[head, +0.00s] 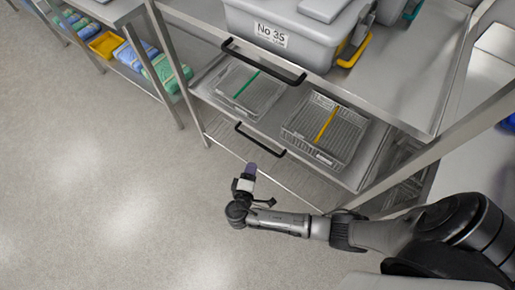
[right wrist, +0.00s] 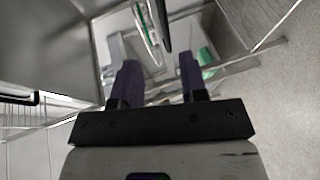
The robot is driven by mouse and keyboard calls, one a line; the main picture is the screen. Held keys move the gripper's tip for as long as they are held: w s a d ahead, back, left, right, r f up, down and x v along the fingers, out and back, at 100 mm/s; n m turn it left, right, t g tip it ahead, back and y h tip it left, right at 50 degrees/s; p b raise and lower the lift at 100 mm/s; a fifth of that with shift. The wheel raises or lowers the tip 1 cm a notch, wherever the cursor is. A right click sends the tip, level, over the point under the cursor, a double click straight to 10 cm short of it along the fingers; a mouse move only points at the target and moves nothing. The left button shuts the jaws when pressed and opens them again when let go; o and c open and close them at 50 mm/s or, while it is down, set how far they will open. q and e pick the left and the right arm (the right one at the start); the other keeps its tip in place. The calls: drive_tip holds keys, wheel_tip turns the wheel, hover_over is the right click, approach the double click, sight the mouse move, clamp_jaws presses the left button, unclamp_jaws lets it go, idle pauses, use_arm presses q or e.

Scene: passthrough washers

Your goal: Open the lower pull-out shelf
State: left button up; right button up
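The lower pull-out shelf (head: 276,122) is a metal shelf under the top one, carrying two wire baskets. Its black bar handle (head: 260,139) runs along its front edge. The shelf looks to sit within the rack's frame. My right gripper (head: 250,169) is in front of and below this handle, apart from it in the head view. In the right wrist view its two purple fingers (right wrist: 159,72) stand apart with nothing clearly held between them. A black bar (right wrist: 18,98) shows at the left edge there; I cannot tell which handle it is. My left gripper is not in view.
The upper shelf has its own black handle (head: 263,61) and carries a grey bin (head: 300,38) labelled "No 35". A wire bottom shelf (head: 232,138) lies below. Metal posts flank the rack. A bench with coloured packs (head: 165,72) stands at left. The floor (head: 100,190) in front is clear.

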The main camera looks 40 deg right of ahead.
sight(258, 142)
drive_tip(key=shift+w+a+b+x, duration=0.15)
drive_tip(key=shift+b+x, duration=1)
drive_tip(key=shift+x, duration=2.4)
drive_tip(key=shift+w+a+b+x, duration=0.15)
drive_tip(key=shift+b+x, duration=1)
drive_tip(key=shift+x, duration=2.4)
drive_tip(key=shift+d+f, duration=0.1)
clamp_jaws()
